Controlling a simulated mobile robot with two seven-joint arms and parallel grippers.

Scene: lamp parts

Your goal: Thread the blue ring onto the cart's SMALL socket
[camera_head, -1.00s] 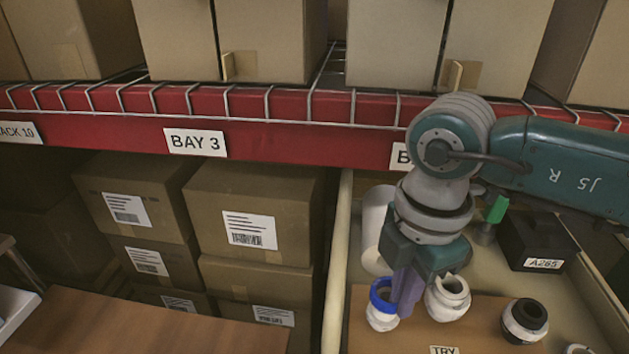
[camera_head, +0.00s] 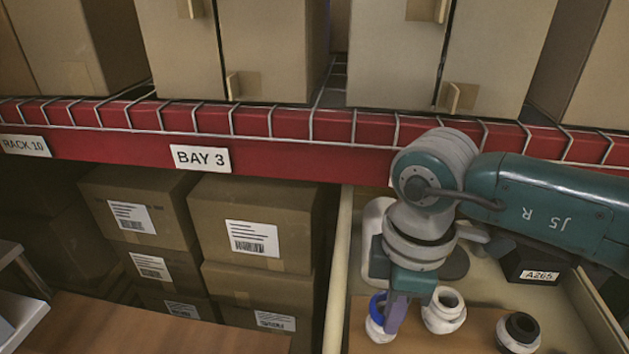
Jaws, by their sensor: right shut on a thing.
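The blue ring (camera_head: 376,304) shows as a tilted blue arc at the left side of my right gripper (camera_head: 386,318), whose purple fingers are shut on it. The ring is at the top of the leftmost white socket (camera_head: 379,332), which looks smaller than the white socket (camera_head: 443,311) to its right. I cannot tell whether the ring is around the small socket or only resting against it; the fingers hide part of both. A dark socket (camera_head: 519,333) with a white base stands further right. My left gripper is not in view.
The sockets stand on a brown board (camera_head: 475,326) inside a cream-walled cart (camera_head: 338,285). A black box labelled A265 (camera_head: 535,264) is at the back right. The red shelf beam (camera_head: 290,150) runs behind my arm. Cartons (camera_head: 240,222) are stacked at left.

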